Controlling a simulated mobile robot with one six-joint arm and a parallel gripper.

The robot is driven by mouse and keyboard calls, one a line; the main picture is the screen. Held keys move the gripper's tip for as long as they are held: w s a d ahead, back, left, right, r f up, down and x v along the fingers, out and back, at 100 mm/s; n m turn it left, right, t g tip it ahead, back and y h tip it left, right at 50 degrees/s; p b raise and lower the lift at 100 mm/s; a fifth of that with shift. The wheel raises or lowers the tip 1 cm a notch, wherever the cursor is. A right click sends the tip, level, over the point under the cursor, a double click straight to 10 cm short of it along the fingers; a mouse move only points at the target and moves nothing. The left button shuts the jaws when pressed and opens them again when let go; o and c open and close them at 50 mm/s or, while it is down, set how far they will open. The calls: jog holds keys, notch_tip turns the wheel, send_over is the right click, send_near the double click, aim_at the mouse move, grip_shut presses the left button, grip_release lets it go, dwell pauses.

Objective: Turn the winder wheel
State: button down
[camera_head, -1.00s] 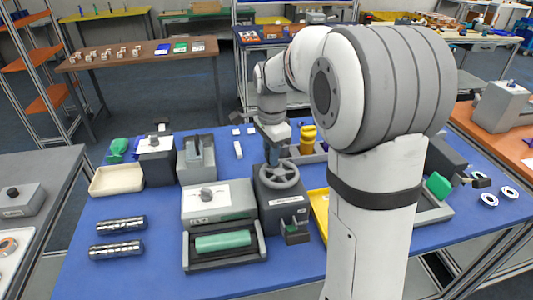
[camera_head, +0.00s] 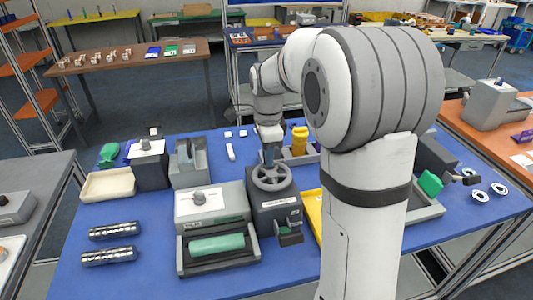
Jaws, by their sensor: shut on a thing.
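The winder wheel (camera_head: 271,176) is a grey spoked wheel lying flat on top of a dark box-shaped winder (camera_head: 274,212) on the blue table. My gripper (camera_head: 269,157) points down at the wheel's far rim, and its jaws are shut on the wheel there. The fingertips are small in this view and the exact contact is hard to make out. My arm comes in from the right and reaches over the table behind the wheel.
A grey device with a green roller (camera_head: 216,245) stands left of the winder. Two dark shiny cylinders (camera_head: 110,256) lie further left, near a cream tray (camera_head: 108,185). A yellow cylinder (camera_head: 299,140) stands behind the wheel, and a yellow tray (camera_head: 309,212) lies right of the winder.

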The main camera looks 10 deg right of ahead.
jog(key=c, duration=1.5)
grip_release()
jog(key=shift+c, duration=0.2)
jog(key=shift+r, duration=0.1)
notch_tip(320, 180, up, 8)
jog(key=shift+f, duration=0.1)
jog(key=s+f+n+t, duration=0.1)
jog(key=s+f+n, duration=0.1)
jog(key=s+n, duration=0.4)
jog(key=s+f+n+t, duration=0.1)
jog(key=s+f+n, duration=0.1)
jog(key=s+n, duration=0.4)
jog(key=s+f+n+t, duration=0.1)
jog(key=s+f+n, duration=0.2)
jog(key=s+n, duration=0.3)
jog(key=shift+s, duration=2.55)
